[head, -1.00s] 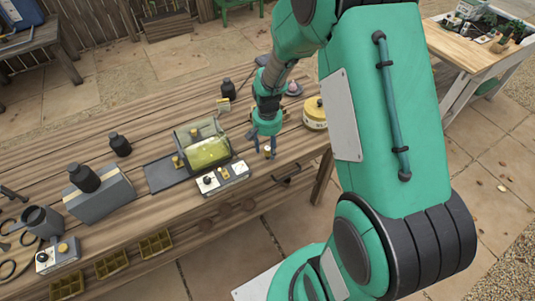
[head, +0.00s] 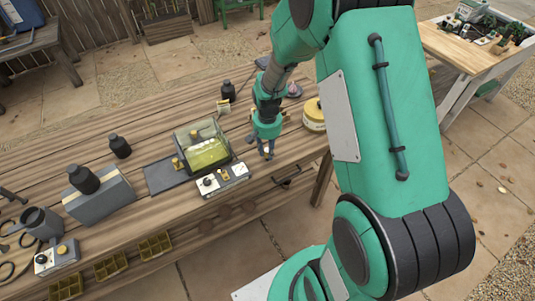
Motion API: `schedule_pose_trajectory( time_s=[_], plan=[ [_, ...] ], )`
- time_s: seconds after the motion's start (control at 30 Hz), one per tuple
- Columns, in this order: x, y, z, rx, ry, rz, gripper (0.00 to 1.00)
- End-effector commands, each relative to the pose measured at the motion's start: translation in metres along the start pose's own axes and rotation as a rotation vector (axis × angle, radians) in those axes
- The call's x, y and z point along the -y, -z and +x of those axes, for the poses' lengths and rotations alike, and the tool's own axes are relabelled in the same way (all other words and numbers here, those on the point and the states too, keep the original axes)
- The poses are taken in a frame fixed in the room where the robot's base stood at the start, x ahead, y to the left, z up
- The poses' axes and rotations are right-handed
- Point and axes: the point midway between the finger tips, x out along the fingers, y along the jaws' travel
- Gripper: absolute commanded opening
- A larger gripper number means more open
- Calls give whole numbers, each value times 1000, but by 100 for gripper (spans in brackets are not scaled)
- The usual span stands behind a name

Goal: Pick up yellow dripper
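My gripper (head: 266,152) points down over the wooden bench, to the right of the clear box with the yellow-green content. Its fingers are close together around a small pale and yellowish piece (head: 267,150), which looks like the yellow dripper. The fingers hide most of this piece, and the view is too small to tell whether it touches the bench top.
The clear box (head: 203,147) stands on a dark mat (head: 163,177), behind a light switch box (head: 222,180). A yellow tin (head: 314,117) stands to the right of my gripper. Black bottles (head: 119,146) and a grey case (head: 100,200) are on the left. The bench's front edge is close by.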

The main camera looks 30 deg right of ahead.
Motion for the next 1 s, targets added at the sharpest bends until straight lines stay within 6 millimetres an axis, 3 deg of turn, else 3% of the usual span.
schedule_pose_trajectory(
  time_s=[0.43, 0.73, 1.0],
  plan=[
    [0, 0, -6, -1, 0, 0, 6],
    [0, 1, -40, -2, 0, 0, 6],
    [-15, -49, -42, 0, 0, 0, 6]
  ],
)
